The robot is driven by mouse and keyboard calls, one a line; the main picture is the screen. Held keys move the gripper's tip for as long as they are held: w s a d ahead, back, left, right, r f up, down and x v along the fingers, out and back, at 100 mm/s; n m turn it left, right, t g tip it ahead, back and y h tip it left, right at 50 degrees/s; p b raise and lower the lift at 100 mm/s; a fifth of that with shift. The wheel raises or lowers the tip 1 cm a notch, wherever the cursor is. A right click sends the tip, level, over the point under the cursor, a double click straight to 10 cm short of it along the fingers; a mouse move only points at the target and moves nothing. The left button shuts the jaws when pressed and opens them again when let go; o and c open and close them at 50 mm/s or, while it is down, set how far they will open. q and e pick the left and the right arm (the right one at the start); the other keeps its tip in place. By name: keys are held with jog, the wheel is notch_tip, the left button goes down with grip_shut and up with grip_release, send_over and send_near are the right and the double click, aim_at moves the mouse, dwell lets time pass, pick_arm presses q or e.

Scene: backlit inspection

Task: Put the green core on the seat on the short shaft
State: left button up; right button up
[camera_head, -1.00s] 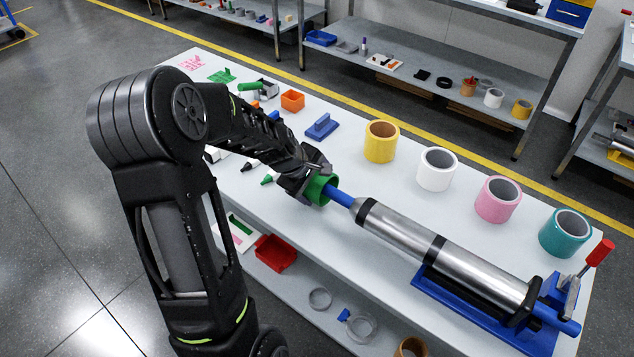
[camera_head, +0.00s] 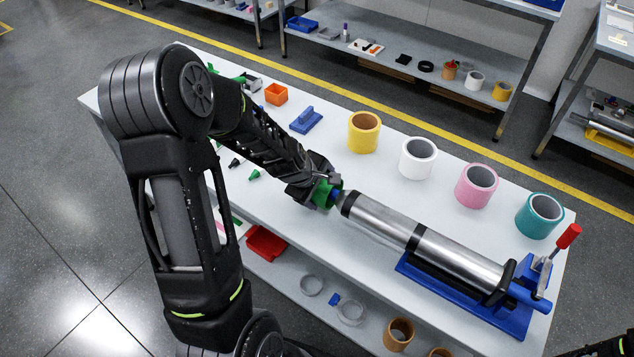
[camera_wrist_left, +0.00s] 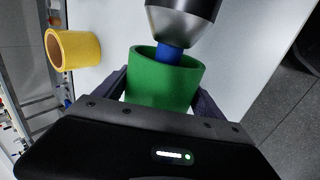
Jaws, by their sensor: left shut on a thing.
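My left gripper (camera_head: 318,190) is shut on the green core (camera_head: 326,194), a short open tube. In the left wrist view the green core (camera_wrist_left: 162,86) sits between the two dark fingers (camera_wrist_left: 163,92). The blue short shaft (camera_wrist_left: 168,54) sticks out of the steel roller's tapered end (camera_wrist_left: 182,18) and reaches into the core's opening. In the head view only a little blue shaft (camera_head: 337,195) shows between the core and the steel roller (camera_head: 425,243). A small gap separates the core from the roller's end. The seat is hidden.
The roller rests in a blue cradle (camera_head: 440,292) with a red-handled clamp (camera_head: 568,237). Yellow (camera_head: 364,133), white (camera_head: 417,159), pink (camera_head: 476,187) and teal (camera_head: 539,217) cores stand along the table's far side.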

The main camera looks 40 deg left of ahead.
aim_at(339, 196)
pick_arm(q)
jog(key=shift+d, duration=0.1)
dwell(0.5)
jog(key=shift+d+p, duration=1.05)
jog(key=shift+d, duration=0.2)
jog(key=shift+w+d+p, duration=0.1)
jog(key=shift+d+p, duration=0.8)
jog(key=shift+d, duration=0.7)
jog(key=shift+d, duration=0.15)
jog(key=shift+d+p, duration=0.55)
jog(key=shift+d, duration=0.55)
jog(key=shift+d+p, duration=0.4)
jog(key=shift+d, duration=0.85)
jog(key=shift+d, duration=0.25)
jog(key=shift+d+p, duration=0.45)
jog(key=shift+d, duration=0.8)
jog(key=shift+w+d+r, duration=0.1)
jog(key=shift+d, duration=1.05)
